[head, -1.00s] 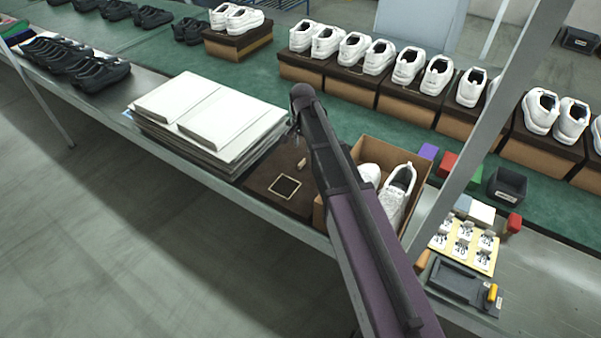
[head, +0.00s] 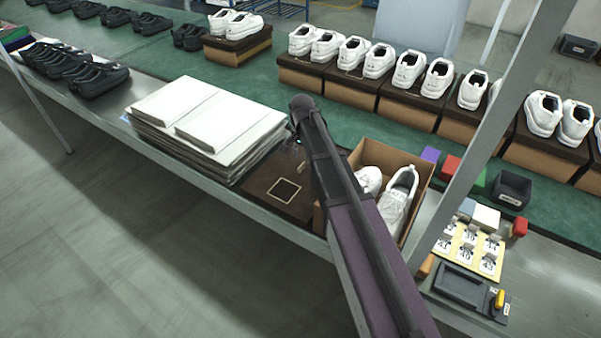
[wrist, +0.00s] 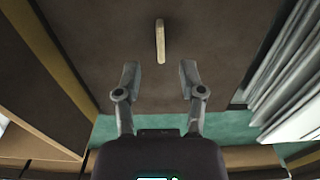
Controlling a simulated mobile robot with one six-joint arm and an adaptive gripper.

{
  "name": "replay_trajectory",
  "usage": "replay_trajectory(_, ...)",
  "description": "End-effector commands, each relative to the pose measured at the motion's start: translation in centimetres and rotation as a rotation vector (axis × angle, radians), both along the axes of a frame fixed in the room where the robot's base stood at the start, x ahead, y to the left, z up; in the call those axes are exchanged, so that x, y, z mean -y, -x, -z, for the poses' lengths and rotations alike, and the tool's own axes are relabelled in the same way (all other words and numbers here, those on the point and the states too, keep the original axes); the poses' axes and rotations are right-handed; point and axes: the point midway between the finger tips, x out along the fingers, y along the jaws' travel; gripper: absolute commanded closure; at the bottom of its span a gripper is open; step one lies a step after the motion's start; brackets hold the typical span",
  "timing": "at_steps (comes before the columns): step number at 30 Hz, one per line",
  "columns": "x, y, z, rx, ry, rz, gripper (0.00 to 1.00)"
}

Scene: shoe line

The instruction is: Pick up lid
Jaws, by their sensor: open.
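The lid (head: 262,187) is a dark brown flat piece on the table, between the stack of white sheets and the open shoe box. It has a pale square outline and a small beige tab (head: 302,167). In the wrist view the lid (wrist: 205,45) fills the upper middle, with the tab (wrist: 160,42) upright in the picture. My gripper (wrist: 160,75) is open and empty above the lid, its two fingers on either side of the tab's line. In the head view my arm hides most of the gripper and part of the lid.
An open box (head: 423,180) with white shoes stands right of the lid. A stack of white sheets (head: 205,120) lies close on its left. Behind is a green belt (head: 400,130) with boxed white shoes. A post (head: 490,110) rises at right.

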Motion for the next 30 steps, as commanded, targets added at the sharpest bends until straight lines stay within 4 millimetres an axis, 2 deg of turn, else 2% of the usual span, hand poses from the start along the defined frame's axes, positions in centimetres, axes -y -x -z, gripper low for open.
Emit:
replay_trajectory(18,-0.2,0.1,4.5,0.0,0.0,-0.001,0.49)
replay_trajectory(30,-0.3,0.1,5.0,0.0,0.0,-0.002,0.49)
